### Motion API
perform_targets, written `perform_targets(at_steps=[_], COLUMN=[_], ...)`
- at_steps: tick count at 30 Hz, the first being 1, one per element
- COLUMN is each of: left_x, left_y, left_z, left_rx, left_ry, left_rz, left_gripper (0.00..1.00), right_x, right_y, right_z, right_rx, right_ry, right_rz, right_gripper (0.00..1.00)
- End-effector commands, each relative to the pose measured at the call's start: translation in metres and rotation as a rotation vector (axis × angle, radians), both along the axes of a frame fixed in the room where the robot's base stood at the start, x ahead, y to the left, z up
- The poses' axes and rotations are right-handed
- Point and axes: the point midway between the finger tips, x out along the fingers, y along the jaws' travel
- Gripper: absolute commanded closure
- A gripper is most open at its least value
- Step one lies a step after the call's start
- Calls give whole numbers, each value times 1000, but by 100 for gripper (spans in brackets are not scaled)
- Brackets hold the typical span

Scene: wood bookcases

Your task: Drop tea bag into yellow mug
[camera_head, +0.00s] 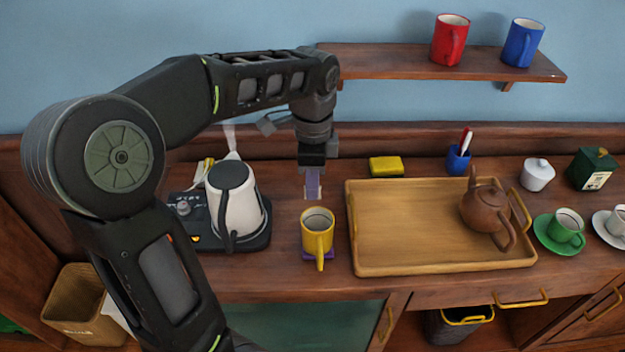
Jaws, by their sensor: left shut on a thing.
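The yellow mug (317,241) stands upright on a purple coaster (306,254) near the front of the wooden counter, left of the tray. My left gripper (313,172) points down just behind and above the mug in the picture. It is shut on a small purple tea bag (313,187), which hangs just above the mug's rim in the picture. I cannot tell whether the tea bag is directly over the mug's opening. My right gripper is not in view.
A white kettle (233,199) on a dark base stands left of the mug. A wooden tray (400,262) with a brown teapot (486,205) lies to the right. A yellow sponge (386,166) and blue pen cup (458,160) sit behind the tray. A shelf (400,63) holds red and blue mugs.

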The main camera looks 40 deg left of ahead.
Motion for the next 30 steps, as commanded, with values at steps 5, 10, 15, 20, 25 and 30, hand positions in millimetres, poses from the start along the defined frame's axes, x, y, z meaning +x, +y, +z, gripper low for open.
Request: perform_targets(at_steps=[5, 10, 15, 20, 25, 30], left_x=[0, 0, 0, 0, 0, 0], left_y=[0, 0, 0, 0, 0, 0], left_z=[-12, -12, -12, -12, -12, -11], left_rx=[1, 1, 1, 0, 1, 0], left_ry=[-1, -1, -1, -1, -1, -1], left_rz=[0, 0, 0, 0, 0, 0], left_gripper=[100, 100, 83, 70, 61, 61], right_x=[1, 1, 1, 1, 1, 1], right_y=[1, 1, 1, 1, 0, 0], right_z=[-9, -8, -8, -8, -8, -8], right_rx=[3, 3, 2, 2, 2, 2], right_ry=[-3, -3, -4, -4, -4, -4], right_rz=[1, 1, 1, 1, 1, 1], right_gripper=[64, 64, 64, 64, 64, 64])
